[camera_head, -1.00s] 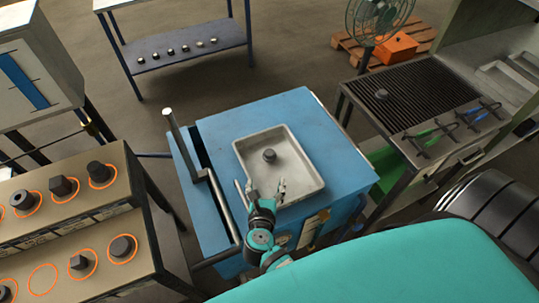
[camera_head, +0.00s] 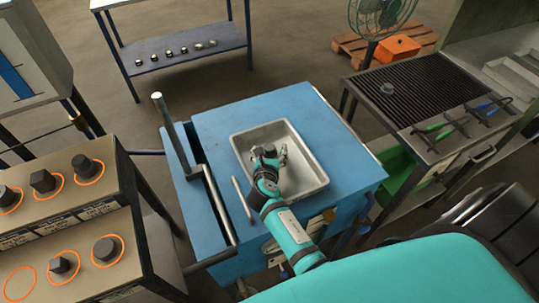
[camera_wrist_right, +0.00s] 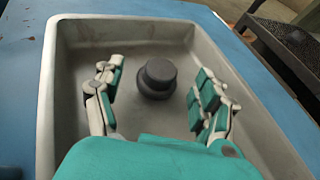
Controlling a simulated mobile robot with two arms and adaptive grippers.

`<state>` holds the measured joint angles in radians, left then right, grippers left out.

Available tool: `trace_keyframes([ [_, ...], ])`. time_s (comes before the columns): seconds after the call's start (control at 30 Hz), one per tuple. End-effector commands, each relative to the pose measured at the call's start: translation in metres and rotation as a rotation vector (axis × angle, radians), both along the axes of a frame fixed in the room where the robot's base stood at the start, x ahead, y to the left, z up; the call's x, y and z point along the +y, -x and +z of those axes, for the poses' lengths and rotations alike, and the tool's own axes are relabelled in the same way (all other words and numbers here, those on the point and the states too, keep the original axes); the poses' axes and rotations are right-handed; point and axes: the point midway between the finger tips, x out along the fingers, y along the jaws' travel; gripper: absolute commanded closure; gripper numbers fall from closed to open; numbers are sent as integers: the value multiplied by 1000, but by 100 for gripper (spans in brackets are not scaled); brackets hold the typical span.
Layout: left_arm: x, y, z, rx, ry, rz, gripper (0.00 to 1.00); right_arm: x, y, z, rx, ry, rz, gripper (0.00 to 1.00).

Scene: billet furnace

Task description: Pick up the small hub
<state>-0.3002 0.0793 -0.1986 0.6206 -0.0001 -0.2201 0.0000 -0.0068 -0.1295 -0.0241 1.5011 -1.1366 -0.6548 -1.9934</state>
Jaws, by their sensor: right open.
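The small hub (camera_wrist_right: 157,77) is a dark grey stepped round piece standing upright on the floor of a grey metal tray (camera_wrist_right: 50,75). In the head view the hub (camera_head: 269,150) shows just beyond my right gripper (camera_head: 269,157), which partly covers it. The tray (camera_head: 312,183) lies on the blue cart top. In the right wrist view my right gripper (camera_wrist_right: 158,98) is open and empty. Its fingers are on either side of the space in front of the hub, apart from it. My left gripper is not in view.
The blue cart (camera_head: 210,125) has a raised handle bar (camera_head: 170,125) on its left. A rack with dark parts in orange rings (camera_head: 120,225) stands at left. A grill table (camera_head: 425,90) stands at right. The tray walls surround the hub.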

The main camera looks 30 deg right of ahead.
Motion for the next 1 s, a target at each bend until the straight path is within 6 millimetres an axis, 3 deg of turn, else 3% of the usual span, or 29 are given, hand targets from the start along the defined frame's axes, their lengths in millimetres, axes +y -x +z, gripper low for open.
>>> trace_keyframes([
  [0.07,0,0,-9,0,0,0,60,-4,-7,-6,-2,0,0,27],
  [0.37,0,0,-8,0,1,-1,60,-6,-10,-5,1,-1,0,29],
  [0.9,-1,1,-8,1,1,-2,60,-6,-10,-5,1,-1,0,99],
  [1.0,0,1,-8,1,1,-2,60,-6,-11,-3,-2,0,1,100],
])
